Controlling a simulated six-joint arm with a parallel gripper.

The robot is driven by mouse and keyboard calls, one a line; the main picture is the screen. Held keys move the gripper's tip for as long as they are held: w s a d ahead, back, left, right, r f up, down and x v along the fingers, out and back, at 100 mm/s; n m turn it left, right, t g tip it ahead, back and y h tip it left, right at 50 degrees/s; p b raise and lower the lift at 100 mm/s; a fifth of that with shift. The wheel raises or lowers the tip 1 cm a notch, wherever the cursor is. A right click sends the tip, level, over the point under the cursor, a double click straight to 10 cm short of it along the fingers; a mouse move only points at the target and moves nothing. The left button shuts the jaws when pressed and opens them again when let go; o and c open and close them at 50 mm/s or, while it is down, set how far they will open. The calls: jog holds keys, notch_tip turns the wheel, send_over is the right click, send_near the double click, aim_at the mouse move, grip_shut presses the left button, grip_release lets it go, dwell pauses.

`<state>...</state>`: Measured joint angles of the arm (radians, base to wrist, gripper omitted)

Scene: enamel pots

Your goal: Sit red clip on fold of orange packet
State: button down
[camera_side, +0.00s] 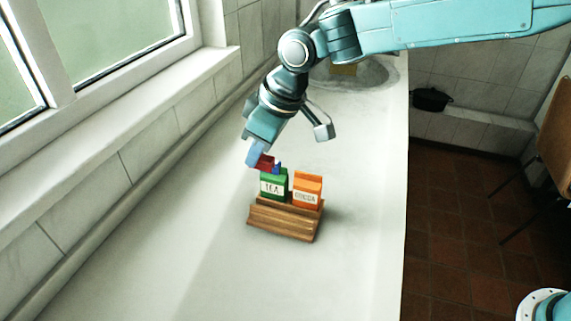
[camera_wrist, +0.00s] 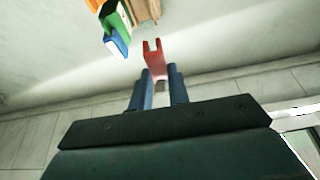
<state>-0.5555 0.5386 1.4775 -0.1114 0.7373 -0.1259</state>
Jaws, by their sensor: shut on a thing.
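My gripper (camera_side: 257,158) is shut on the red clip (camera_side: 265,162), which shows just above and left of the green packet's top in the side view. In the wrist view the two blue fingers (camera_wrist: 162,75) hold the red clip (camera_wrist: 155,58) by one end, its forked end pointing away, apart from the packets. The orange packet (camera_side: 307,190) stands upright in a wooden rack (camera_side: 284,222), right of the green packet. I see no clip on its top fold. Only a corner of the orange packet (camera_wrist: 92,4) shows in the wrist view.
The green packet (camera_side: 273,185), labelled TEA, stands in the rack's left part with a blue clip (camera_side: 277,168) on its top. The blue clip (camera_wrist: 116,46) is close to the red clip in the wrist view. The white counter (camera_side: 350,260) around the rack is clear; window and tiled wall are left.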

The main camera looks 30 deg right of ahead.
notch_tip(320, 180, up, 7)
jog(key=shift+f, duration=0.1)
dwell(0.7)
jog(key=d+f, duration=0.2)
jog(key=d, duration=0.1)
jog(key=d+f, duration=0.2)
jog(key=d, duration=0.1)
jog(key=d+f, duration=0.2)
jog(key=d, duration=0.1)
jog(key=shift+s+d+f, duration=0.3)
jog(key=shift+s+d, duration=0.05)
jog(key=shift+f, duration=0.1)
jog(key=shift+f, duration=2.1)
jog(key=shift+f, duration=1.25)
dwell(0.7)
jog(key=c, duration=1.3)
grip_release()
jog(key=shift+o, duration=0.2)
